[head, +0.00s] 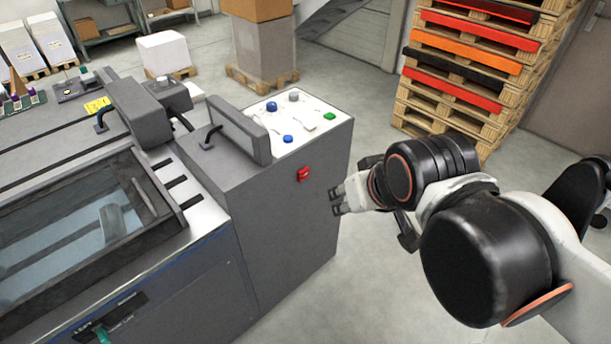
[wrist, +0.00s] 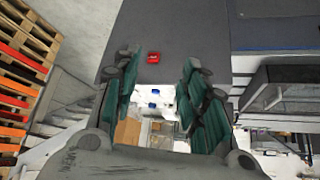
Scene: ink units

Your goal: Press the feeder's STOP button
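A red button block (head: 303,174) with a small pale marking sits on the grey side panel of the feeder's console (head: 285,215). It also shows in the wrist view as a red square (wrist: 153,58), beyond the fingertips and between them in the picture. I cannot read its marking for certain. My gripper (head: 337,202) is to the right of the red button and slightly lower in the head view, apart from the panel. Its fingers, with dark green pads, are spread and empty in the wrist view (wrist: 159,62).
The console's white top carries blue buttons (head: 288,139), a green button (head: 329,117) and a grey knob (head: 293,96). A hinged grey panel (head: 237,130) stands beside them. Stacked pallets (head: 470,60) rise behind my arm. Grey floor (head: 375,235) lies clear right of the console.

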